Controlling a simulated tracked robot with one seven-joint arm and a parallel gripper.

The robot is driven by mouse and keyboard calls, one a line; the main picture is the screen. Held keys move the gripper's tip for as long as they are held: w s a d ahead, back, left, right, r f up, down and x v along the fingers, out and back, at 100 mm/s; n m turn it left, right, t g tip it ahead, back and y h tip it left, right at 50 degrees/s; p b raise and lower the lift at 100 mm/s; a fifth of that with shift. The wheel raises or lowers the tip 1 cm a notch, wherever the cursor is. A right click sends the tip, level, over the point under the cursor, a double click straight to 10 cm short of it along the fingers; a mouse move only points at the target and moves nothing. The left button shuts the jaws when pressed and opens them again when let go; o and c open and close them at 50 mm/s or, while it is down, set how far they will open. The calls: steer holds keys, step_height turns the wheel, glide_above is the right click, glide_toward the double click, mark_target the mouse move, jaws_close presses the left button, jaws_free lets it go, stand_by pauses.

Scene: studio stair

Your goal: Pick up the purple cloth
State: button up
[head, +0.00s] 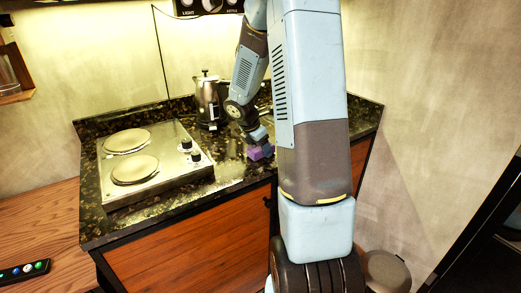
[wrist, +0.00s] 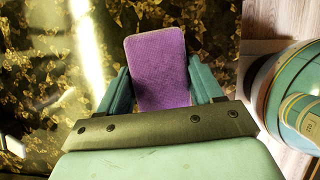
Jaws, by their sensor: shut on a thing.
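The purple cloth (wrist: 158,65) is a flat, rounded rectangle between the two teal fingers of my gripper (wrist: 160,85) in the wrist view. My gripper is shut on it, with a finger at each side. In the head view the purple cloth (head: 261,152) shows under my gripper (head: 258,142), near the front edge of the dark speckled counter (head: 232,168). I cannot tell whether the cloth still touches the counter.
A two-plate hob (head: 160,185) stands on the counter to the left. A metal kettle (head: 208,100) stands behind my gripper. A round lidded bin (head: 386,272) is on the floor at the lower right. A strip with coloured buttons (head: 24,271) lies at the lower left.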

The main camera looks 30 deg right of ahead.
steer(key=shift+r, duration=0.45)
steer(key=s+a+r, duration=0.3)
steer(key=s+r, duration=0.9)
steer(key=s, duration=0.1)
steer(key=shift+s, duration=0.35)
steer(key=shift+a, duration=0.1)
steer(key=o, duration=0.5)
steer(key=c, duration=0.4)
